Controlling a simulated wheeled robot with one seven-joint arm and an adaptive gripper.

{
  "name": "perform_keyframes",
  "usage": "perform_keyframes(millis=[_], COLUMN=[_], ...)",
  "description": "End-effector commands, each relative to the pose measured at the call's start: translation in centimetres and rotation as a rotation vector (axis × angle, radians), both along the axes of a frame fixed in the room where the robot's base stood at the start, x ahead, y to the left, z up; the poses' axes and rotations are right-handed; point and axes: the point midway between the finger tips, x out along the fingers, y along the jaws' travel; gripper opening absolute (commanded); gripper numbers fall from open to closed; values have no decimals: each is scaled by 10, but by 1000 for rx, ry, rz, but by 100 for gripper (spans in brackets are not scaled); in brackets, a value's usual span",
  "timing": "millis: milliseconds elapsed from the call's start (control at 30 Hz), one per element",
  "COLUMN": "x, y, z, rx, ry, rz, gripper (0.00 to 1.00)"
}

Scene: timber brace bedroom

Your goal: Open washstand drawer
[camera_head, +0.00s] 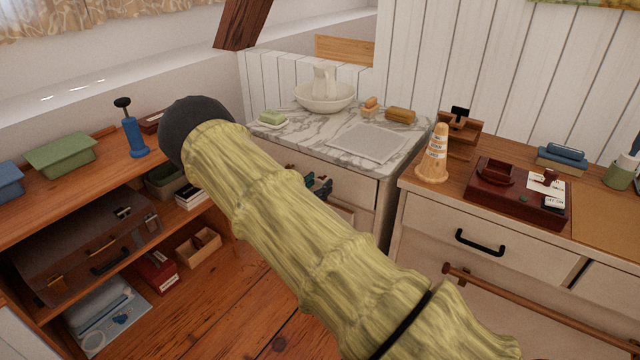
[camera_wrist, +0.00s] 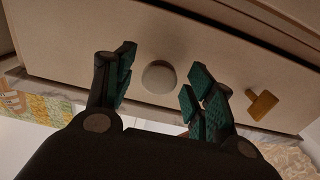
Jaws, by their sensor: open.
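The washstand has a marble top (camera_head: 300,131) and a pale drawer front (camera_head: 352,187), partly hidden behind my arm in the head view. The drawer front looks flush with the body there. In the wrist view the pale front (camera_wrist: 75,40) fills much of the picture, with a round pale knob (camera_wrist: 158,82) on it. My gripper (camera_wrist: 161,72) is open, with one dark-green-padded finger on each side of the knob. Gaps show between the knob and both pads. In the head view only a bit of my gripper (camera_head: 318,185) shows past my arm.
A small wooden piece (camera_wrist: 262,104) sits on the front beside the right finger. A pitcher in a bowl (camera_head: 325,97) stands on the marble. A desk (camera_head: 430,219) stands close on the right, a wooden shelf (camera_head: 60,190) on the left. Wood floor shows between.

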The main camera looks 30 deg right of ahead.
Motion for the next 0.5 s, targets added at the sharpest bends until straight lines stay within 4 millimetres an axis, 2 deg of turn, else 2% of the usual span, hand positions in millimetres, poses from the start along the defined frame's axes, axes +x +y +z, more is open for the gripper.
perform_keyframes(millis=[200,500], x=[6,6], y=[-13,-14], z=[0,0], rx=[0,0], ry=[0,0], rz=[1,1], gripper=[55,55])
